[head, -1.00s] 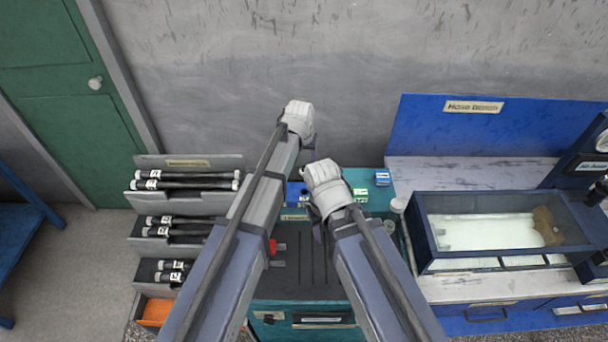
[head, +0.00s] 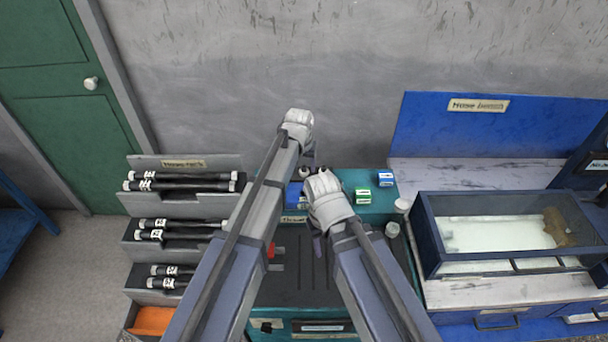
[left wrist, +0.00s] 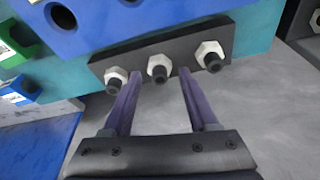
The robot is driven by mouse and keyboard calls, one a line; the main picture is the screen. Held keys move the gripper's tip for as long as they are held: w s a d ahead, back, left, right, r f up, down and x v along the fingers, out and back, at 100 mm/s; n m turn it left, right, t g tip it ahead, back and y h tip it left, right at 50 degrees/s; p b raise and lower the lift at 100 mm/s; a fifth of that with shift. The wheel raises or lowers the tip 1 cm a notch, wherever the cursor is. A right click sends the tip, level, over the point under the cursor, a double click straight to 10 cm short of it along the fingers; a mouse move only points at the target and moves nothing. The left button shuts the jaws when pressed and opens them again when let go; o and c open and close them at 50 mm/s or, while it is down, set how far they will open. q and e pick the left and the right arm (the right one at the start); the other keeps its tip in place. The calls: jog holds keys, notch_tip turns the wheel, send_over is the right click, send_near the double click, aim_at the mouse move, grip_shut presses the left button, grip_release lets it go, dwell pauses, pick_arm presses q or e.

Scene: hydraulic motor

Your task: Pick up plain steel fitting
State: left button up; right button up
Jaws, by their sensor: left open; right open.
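Several-sided light steel fittings with dark threaded ends sit in a row on a dark bar in the left wrist view: a left one (left wrist: 115,79), a middle one (left wrist: 158,69) and a right one (left wrist: 210,55). They look alike, so I cannot tell which is the plain one. My left gripper (left wrist: 160,74) is open, its two purple fingers apart with the middle fitting in line between their tips; I cannot tell if they touch. In the head view my left gripper (head: 298,125) is near the wall. My right gripper (head: 328,203) is lower, its fingers mostly hidden.
A blue block with round holes (left wrist: 130,22) stands beside the bar. Blue (head: 385,178) and green (head: 363,195) small boxes sit on the teal bench. A hose rack (head: 185,161) is left; a glass-sided tank (head: 432,262) is right. The grey wall (head: 250,60) is close behind.

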aim_at(304, 167)
pick_arm(q)
grip_shut()
dwell(0.3)
jog(key=shift+r, duration=0.1)
dwell(0.4)
notch_tip(304, 167, up, 10)
jog(key=p, duration=1)
jog(key=s+a+f+b, duration=0.1)
jog(key=s+a, duration=0.6)
jog(key=s, duration=0.2)
jog(key=shift+a, duration=0.25)
